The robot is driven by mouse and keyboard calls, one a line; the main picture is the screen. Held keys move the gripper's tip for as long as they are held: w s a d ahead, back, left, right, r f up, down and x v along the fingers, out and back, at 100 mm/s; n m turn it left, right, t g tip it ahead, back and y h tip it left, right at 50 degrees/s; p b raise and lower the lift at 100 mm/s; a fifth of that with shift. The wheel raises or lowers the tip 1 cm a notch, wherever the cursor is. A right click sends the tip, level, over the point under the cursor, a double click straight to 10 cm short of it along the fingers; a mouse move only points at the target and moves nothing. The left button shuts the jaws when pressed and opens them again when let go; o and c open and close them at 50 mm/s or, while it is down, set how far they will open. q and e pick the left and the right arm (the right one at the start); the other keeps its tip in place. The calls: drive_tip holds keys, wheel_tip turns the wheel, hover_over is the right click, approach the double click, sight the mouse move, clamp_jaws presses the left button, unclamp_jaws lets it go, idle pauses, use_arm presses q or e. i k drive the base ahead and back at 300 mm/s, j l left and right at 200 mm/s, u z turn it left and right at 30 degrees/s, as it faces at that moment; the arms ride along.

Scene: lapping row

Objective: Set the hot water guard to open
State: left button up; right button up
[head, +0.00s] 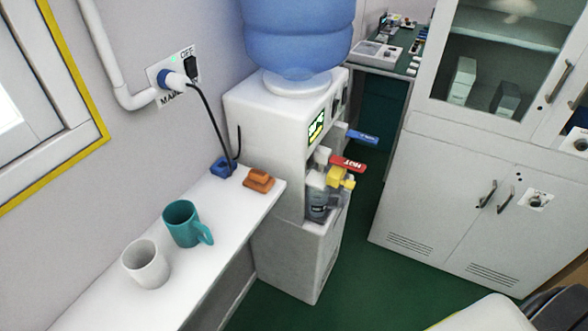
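The white water dispenser (273,128) stands in the middle, with a large blue bottle (297,38) on top. On its front, a red lever marked HOT (348,164) sticks out to the right. A yellow part (340,178), which looks like the hot water guard, sits just below the red lever. It is small here, and I cannot tell whether it is open or closed. A blue lever (363,136) sticks out farther back. Neither of my grippers is in view.
A white shelf (115,300) on the left holds a white mug (146,264), a teal mug (187,223) and an orange object (259,181). A black cord (208,112) runs from the wall socket. White cabinets (450,190) stand right; green floor (350,280) lies between.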

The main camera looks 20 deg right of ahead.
sight(336, 175)
drive_tip(key=k+l, duration=0.1)
drive_tip(key=l, duration=0.2)
drive_tip(key=k+l+z, duration=0.1)
drive_tip(key=l, duration=0.25)
drive_tip(key=k+l, duration=0.1)
drive_tip(key=l, duration=0.2)
drive_tip(key=k+l, duration=0.1)
drive_tip(key=l, duration=0.25)
drive_tip(key=z, duration=0.05)
